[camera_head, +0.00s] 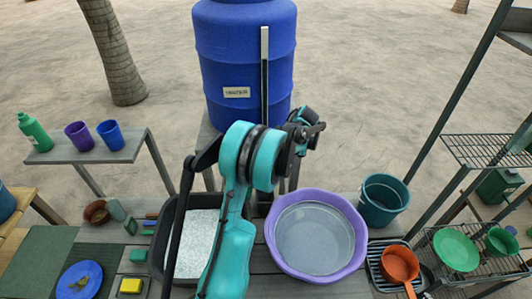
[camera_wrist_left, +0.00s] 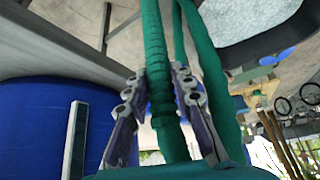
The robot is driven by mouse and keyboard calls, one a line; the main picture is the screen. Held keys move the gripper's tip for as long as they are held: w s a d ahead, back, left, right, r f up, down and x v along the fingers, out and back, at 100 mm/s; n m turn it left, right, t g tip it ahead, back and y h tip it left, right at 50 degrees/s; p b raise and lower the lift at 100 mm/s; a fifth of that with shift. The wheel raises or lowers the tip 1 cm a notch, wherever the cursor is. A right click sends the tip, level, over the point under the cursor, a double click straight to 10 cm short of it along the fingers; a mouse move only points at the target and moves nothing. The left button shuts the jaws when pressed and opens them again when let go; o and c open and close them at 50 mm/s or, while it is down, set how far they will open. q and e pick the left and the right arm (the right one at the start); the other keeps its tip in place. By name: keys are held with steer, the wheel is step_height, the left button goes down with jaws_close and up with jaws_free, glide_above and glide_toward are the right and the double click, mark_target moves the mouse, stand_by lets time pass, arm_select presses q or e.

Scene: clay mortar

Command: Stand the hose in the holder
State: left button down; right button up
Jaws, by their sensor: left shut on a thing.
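The green hose (camera_wrist_left: 157,58) runs down through the left wrist view, with a ribbed section above my fingers. My left gripper (camera_wrist_left: 168,124) is shut on the hose, one finger on each side. A second green length (camera_wrist_left: 212,75) passes to the right of it. In the head view my left gripper (camera_head: 308,128) is raised in front of the blue barrel's lower right side. The hose cannot be made out there. I cannot identify the holder in either view. My right gripper is not in view.
The blue barrel (camera_head: 225,60) stands at the back with a pale vertical strip. A purple basin (camera_head: 355,230), a teal bucket (camera_head: 384,208) and a dark tub (camera_head: 161,232) crowd the counter. A rack (camera_head: 480,150) stands right; a side table (camera_head: 75,153) holds cups left.

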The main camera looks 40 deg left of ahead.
arm_select(q)
step_height(320, 180, down, 14)
steer(key=b, duration=0.9)
steer(key=shift+r+b, duration=0.2)
steer(key=shift+b, duration=0.1)
steer(key=shift+c, duration=2.1)
jaws_free()
steer(key=p+v, duration=0.5)
steer(key=v, duration=0.5)
steer(key=shift+a+r+p, duration=0.2)
steer(key=shift+r+p, duration=0.1)
steer(key=shift+r, duration=0.35)
steer(key=shift+s, duration=0.15)
